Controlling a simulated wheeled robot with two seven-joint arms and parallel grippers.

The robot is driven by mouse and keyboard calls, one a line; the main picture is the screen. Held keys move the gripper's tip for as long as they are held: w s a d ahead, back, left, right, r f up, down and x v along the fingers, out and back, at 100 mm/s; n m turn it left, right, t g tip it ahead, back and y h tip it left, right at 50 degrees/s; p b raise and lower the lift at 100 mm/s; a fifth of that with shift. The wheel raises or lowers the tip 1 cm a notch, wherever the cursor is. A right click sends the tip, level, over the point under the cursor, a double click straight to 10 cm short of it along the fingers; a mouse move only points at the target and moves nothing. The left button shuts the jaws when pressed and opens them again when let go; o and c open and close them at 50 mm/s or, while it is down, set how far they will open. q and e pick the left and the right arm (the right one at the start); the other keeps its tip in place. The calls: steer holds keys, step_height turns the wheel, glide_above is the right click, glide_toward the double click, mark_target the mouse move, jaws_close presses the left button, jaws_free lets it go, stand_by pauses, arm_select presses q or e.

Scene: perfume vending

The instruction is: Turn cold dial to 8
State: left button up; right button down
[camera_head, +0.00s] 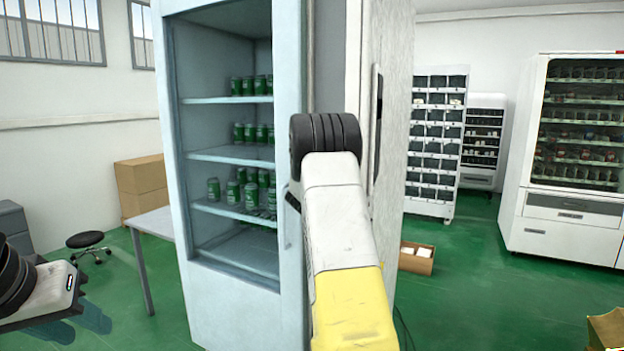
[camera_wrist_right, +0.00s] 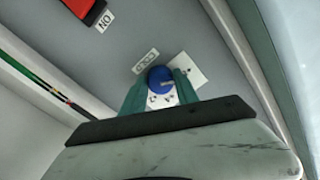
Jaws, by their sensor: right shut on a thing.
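A blue dial (camera_wrist_right: 160,78) sits on a white marked plate (camera_wrist_right: 188,72) on a grey panel in the right wrist view. A small label, apparently reading COLD, is beside it (camera_wrist_right: 146,61). My right gripper (camera_wrist_right: 160,88) has its green fingers on either side of the dial and is shut on it. The dial's scale is partly covered and too small to read. In the head view my right arm hides the dial and the right gripper. My left gripper (camera_head: 82,324) is at the lower left, empty, its fingers apart, away from the cabinet.
A tall glass-fronted cabinet (camera_head: 290,270) with green cans (camera_head: 250,195) stands in front of me. A red switch (camera_wrist_right: 86,8) is on the panel near the dial. A table (camera_head: 155,222) and a stool (camera_head: 86,240) are at left.

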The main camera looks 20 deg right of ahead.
steer(key=shift+a+f, duration=0.1)
steer(key=shift+f, duration=0.05)
steer(key=c, duration=0.9)
jaws_free()
steer(key=shift+c, duration=0.2)
steer(key=v, duration=0.7)
steer(key=shift+s+a, duration=0.25)
steer(key=shift+s, duration=0.05)
